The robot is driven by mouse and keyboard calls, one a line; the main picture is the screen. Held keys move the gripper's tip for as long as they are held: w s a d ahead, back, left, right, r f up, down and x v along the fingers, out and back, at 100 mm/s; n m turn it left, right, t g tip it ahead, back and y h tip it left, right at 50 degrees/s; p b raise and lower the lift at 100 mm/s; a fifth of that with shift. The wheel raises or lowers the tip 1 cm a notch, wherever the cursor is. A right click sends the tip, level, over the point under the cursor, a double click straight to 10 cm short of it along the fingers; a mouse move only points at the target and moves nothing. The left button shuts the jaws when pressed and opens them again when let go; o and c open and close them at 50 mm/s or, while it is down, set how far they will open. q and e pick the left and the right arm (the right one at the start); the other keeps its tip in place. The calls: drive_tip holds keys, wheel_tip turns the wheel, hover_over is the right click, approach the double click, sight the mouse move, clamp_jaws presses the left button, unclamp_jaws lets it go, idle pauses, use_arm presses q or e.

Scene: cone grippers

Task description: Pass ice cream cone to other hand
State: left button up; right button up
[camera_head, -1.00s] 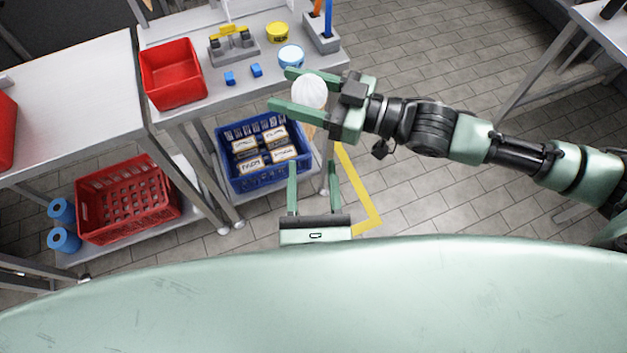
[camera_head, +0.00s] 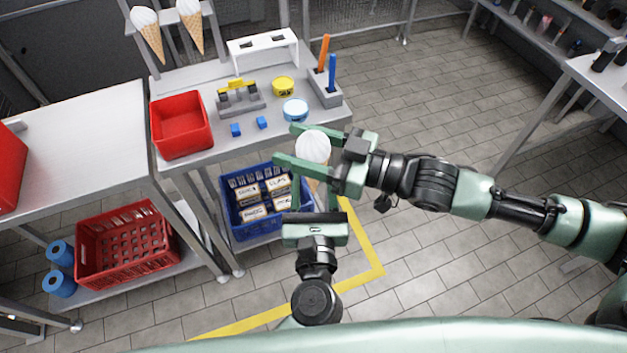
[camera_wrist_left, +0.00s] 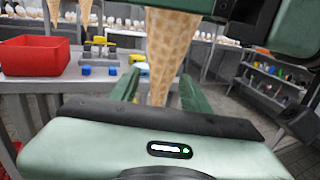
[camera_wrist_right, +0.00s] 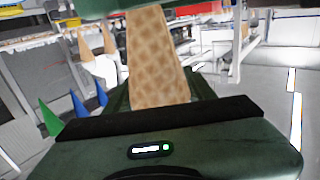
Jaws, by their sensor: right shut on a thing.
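An ice cream cone with a white top (camera_head: 313,147) and a tan waffle body is held by my right gripper (camera_head: 297,148), which comes in from the right and is shut on it. The waffle body also shows in the right wrist view (camera_wrist_right: 156,58). My left gripper (camera_head: 313,196) is below the cone, fingers pointing up at it. In the left wrist view, the waffle body (camera_wrist_left: 168,50) tapers down between the spread left fingers (camera_wrist_left: 160,92). The left gripper is open, and I see a gap beside the cone. The cone's tip is partly hidden in the head view.
Two other cones (camera_head: 148,32) (camera_head: 191,25) stand in a rack at the back left. A table holds a red bin (camera_head: 181,124), blue blocks (camera_head: 236,130), tins and a tool holder (camera_head: 325,92). A blue crate (camera_head: 236,220) and a red crate (camera_head: 130,245) sit on lower shelves.

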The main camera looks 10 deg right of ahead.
use_arm(q)
drive_tip(key=c, duration=0.8)
use_arm(e)
drive_tip(key=o, duration=1.1)
drive_tip(key=shift+c, duration=0.2)
drive_tip(key=shift+d, duration=0.1)
